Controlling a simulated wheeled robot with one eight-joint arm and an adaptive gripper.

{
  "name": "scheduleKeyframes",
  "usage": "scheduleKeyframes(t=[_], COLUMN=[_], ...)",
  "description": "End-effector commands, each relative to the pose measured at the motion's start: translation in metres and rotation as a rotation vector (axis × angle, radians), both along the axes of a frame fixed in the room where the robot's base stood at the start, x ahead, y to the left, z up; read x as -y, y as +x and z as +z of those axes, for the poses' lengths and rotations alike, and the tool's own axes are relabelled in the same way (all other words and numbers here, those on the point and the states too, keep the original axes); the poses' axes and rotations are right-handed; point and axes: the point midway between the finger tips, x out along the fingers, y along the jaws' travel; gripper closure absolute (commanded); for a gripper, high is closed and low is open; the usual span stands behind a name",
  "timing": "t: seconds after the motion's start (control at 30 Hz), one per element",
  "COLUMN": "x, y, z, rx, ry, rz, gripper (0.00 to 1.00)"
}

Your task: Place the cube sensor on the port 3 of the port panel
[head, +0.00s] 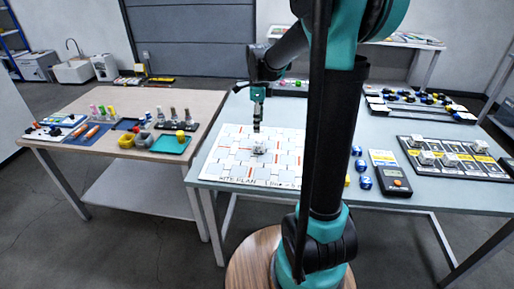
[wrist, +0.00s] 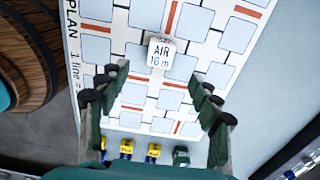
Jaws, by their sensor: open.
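A white cube sensor (wrist: 160,52) marked "AIR 16 m" sits on the printed site plan sheet in the wrist view. It also shows as a small pale block on the sheet in the head view (head: 259,147). My gripper (wrist: 160,92) is open and empty, its two fingers spread wide over the sheet. The cube lies beyond the fingertips in that view, not between them. In the head view my gripper (head: 257,128) points down just above the cube. A dark panel (head: 455,144) with white cubes and yellow labels lies at the right; I cannot read port numbers.
The site plan (head: 225,165) lies on the grey table. A rack (head: 420,112) is at the back right. A second table at left holds a teal tray (head: 171,147).

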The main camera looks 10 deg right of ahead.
Motion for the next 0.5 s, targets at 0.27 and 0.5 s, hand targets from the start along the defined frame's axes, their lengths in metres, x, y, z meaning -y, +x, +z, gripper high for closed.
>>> scheduleKeyframes(t=[0.27, 0.5], x=[0.0, 0.0], y=[0.0, 0.001], z=[-0.047, -0.062], rx=[0.0, 0.0], ry=[0.0, 0.0], rz=[0.001, 0.001], gripper=[0.36, 0.36])
